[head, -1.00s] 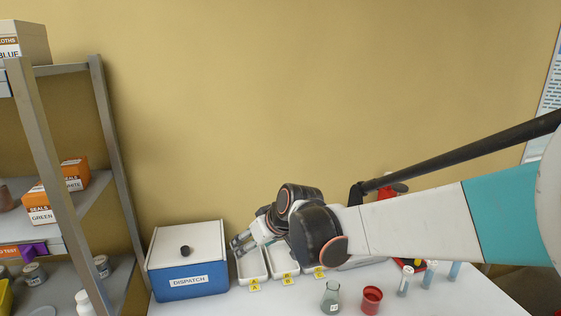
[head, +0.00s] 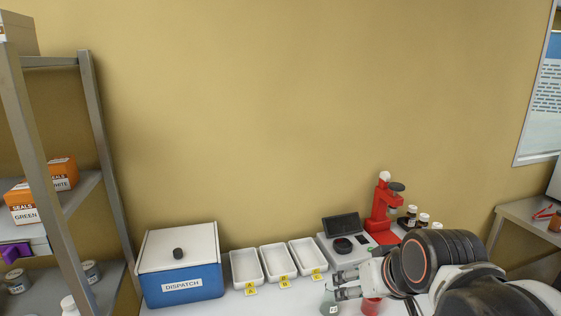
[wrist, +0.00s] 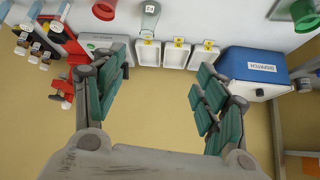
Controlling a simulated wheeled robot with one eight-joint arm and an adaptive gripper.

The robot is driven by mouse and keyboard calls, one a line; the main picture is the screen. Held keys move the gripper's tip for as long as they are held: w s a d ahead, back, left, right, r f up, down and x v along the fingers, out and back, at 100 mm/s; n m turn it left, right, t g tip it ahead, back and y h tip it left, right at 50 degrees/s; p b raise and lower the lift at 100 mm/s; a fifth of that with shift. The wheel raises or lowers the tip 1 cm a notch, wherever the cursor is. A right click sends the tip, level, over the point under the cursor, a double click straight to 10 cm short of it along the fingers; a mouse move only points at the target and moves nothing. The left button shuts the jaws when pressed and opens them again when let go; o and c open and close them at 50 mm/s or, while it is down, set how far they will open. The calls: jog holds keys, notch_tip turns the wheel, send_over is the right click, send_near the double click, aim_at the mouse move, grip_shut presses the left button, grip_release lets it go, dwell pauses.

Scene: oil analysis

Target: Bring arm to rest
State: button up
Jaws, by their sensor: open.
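My arm reaches in from the lower right of the head view, folded back, with my gripper (head: 340,284) over the front of the white table, near a glass beaker and a red cup. In the wrist view my gripper (wrist: 160,95) has its two green-padded fingers wide apart. Nothing is between them but the yellow wall behind. The arm's links hide the right part of the table in the head view.
A blue DISPATCH box (head: 183,286) stands at the left, its lid on. Three white trays (head: 246,268) sit beside it. A metal shelf (head: 107,150) is at the far left.

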jog(key=s+d+f, duration=0.1)
jog(key=s+f, duration=0.1)
jog(key=s, duration=0.2)
jog(key=s+d+f+m+h+b, duration=0.1)
jog(key=s+d+f, duration=0.1)
jog(key=s+f, duration=0.1)
jog(key=shift+s+d+f, duration=0.15)
jog(key=shift+s+d, duration=0.15)
jog(key=shift+s, duration=0.15)
